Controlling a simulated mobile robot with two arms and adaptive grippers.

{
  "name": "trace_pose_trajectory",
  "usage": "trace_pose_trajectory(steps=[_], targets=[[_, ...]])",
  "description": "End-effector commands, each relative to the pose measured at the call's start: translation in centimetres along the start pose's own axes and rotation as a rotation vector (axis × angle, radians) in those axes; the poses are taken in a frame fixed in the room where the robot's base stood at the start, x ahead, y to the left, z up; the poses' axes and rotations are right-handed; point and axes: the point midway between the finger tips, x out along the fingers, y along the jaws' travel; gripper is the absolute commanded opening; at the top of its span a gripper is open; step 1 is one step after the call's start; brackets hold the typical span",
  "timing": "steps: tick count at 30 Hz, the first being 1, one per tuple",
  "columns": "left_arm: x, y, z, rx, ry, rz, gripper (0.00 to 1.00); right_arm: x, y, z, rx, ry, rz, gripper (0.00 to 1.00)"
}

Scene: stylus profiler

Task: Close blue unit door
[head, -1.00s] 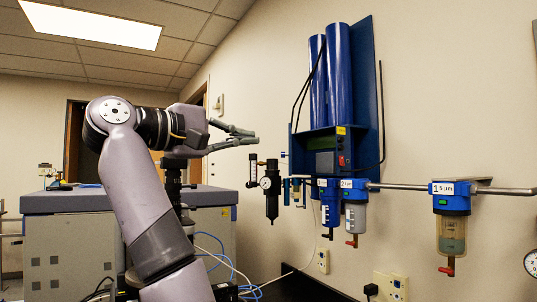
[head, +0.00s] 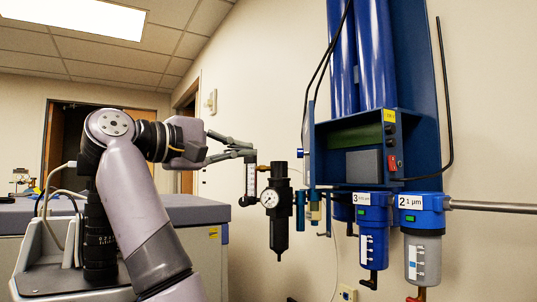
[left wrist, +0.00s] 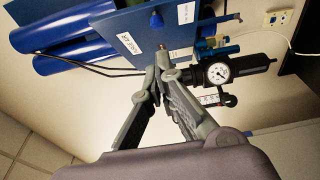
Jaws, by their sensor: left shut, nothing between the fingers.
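The blue unit (head: 323,150) is mounted on the wall right of centre in the head view. Its box front looks open, showing a green part and a grey block inside. A thin upright blue panel at its left edge (head: 308,150) looks like the door seen nearly edge-on.
A black regulator with a round gauge (head: 270,198) hangs just below and right of my left fingertips. A grey-blue cabinet (head: 205,209) stands at left behind my arm.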

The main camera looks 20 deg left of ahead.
Motion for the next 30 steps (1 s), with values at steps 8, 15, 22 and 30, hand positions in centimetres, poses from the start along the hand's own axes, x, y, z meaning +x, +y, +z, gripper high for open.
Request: trace_pose_trajectory(steps=[8, 15, 22, 30], targets=[[4.2, 0.4, 0.2, -0.002, -0.005, -0.005, 0.00, -2.5, 0.2, -0.5, 0.000, 0.007, 0.002, 0.40], [8.2, 0.3, 0.1, -0.001, -0.004, -0.004, 0.00, -4.5, 0.4, -0.9, 0.000, 0.012, 0.004, 0.40], [9.8, 0.0, 0.1, 0.000, -0.002, -0.002, 0.00, -5.1, 0.5, -1.4, 0.000, 0.018, 0.005, 0.40], [9.8, -0.1, 0.1, 0.000, -0.001, -0.001, 0.00, -5.0, 0.5, -1.3, 0.000, 0.017, 0.005, 0.40]])
